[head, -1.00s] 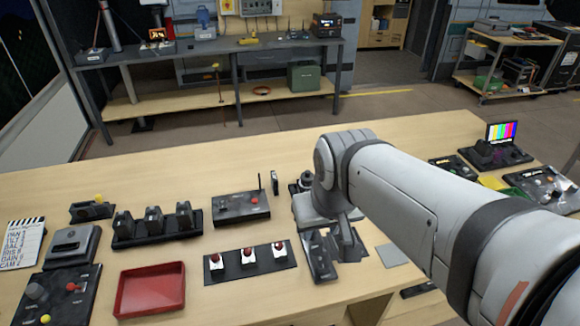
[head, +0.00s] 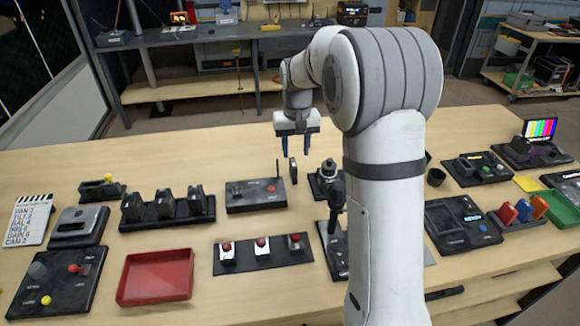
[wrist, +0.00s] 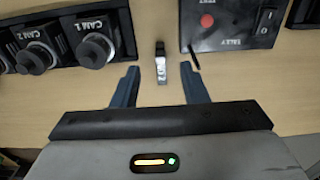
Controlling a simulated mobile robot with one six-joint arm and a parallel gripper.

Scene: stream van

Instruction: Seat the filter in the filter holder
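A small thin dark upright piece (head: 292,170), which looks like the filter, stands on the table right of the tally box. In the wrist view a small dark-and-silver piece (wrist: 161,64), probably the same one, shows between my fingertips. My gripper (head: 294,146) is open, its two blue fingers pointing down just behind and above that piece. In the wrist view my gripper (wrist: 159,78) has its fingers apart, with no grip on anything. I cannot tell for certain which fixture is the filter holder; my arm hides part of the table to the right.
The tally box (head: 255,194) with its thin antenna stands close left of the piece. A black unit with a round top (head: 326,178) stands close right. Bare table extends behind.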

